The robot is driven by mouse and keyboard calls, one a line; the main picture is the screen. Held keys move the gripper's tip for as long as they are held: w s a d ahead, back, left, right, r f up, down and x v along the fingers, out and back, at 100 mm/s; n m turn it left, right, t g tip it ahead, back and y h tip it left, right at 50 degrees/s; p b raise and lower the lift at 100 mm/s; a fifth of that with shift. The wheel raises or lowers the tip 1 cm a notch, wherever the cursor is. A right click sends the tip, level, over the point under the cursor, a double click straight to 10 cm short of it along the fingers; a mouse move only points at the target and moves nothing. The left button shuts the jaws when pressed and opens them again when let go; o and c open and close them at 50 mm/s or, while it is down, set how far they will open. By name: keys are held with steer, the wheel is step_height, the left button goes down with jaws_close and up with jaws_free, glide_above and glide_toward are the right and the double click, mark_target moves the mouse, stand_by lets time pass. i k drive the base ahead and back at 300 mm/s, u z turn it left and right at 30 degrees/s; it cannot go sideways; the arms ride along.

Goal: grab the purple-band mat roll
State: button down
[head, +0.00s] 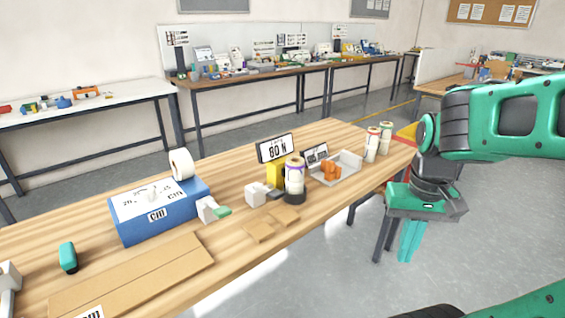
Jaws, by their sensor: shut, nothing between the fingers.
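The purple-band mat roll (295,180) stands upright on a dark round base near the middle of the wooden table. It is pale with a purple band near its top. My gripper (408,258) points down beyond the table's right edge, well to the right of the roll. Its teal fingers are together and hold nothing. Nothing hides the roll's front.
Two more rolls, one with a red band (372,146) and one with a green band (385,137), stand at the table's far right end. A yellow block (274,174), a "60 N" sign (275,148) and a grey tray (349,161) surround the purple-band roll. Cardboard pieces (284,215) lie in front.

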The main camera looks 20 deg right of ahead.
mark_target(295, 178)
steer(key=k, duration=1.3)
steer(key=z, duration=0.25)
steer(key=i, duration=0.9)
steer(key=z, duration=0.6)
steer(key=i, duration=0.6)
steer(key=z, duration=0.2)
